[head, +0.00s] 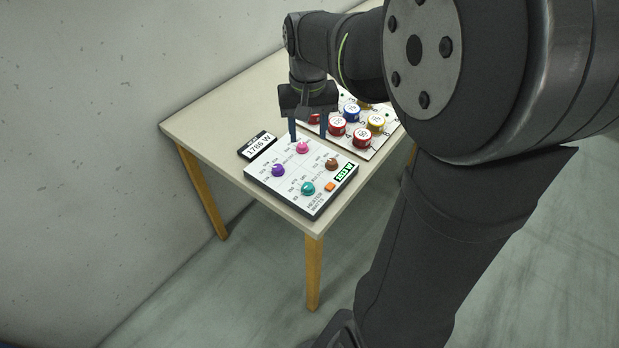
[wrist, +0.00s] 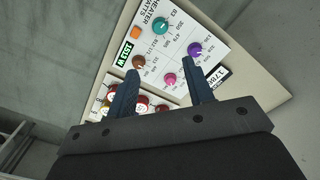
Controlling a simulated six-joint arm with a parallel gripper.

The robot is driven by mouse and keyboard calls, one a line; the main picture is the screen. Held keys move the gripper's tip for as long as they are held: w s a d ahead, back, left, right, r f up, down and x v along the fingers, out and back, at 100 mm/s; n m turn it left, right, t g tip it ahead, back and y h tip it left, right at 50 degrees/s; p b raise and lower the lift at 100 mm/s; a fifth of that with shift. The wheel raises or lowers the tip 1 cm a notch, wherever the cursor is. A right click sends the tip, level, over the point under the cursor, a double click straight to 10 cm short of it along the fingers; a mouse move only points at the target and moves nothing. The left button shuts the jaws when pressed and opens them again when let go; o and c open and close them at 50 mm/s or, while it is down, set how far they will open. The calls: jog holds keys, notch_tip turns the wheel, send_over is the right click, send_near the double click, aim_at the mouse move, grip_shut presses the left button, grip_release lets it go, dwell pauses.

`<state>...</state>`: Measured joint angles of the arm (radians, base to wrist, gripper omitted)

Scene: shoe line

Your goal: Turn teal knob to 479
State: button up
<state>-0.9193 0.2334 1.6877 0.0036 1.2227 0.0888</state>
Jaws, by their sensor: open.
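The teal knob (head: 307,188) is on the near corner of a white control panel (head: 318,205) lying on the table. A purple knob (head: 278,170), a pink knob (head: 302,146) and a brown knob (head: 332,164) share the panel. My gripper (head: 308,137) is open and empty above the panel's far edge, near the pink knob. In the wrist view its fingers (wrist: 160,64) spread apart, pointing toward the panel.
A green display (head: 344,172) and an orange button (head: 330,187) sit on the panel. A small sign (head: 258,145) reading about 1766 W lies beside it. A board with several red, yellow and blue round pieces (head: 337,127) lies behind. The table's left part (head: 205,120) is bare.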

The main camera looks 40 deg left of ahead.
jog(key=n, duration=0.8)
send_near(308, 186)
notch_tip(308, 186, down, 8)
dwell(0.3)
jog(key=c, duration=1)
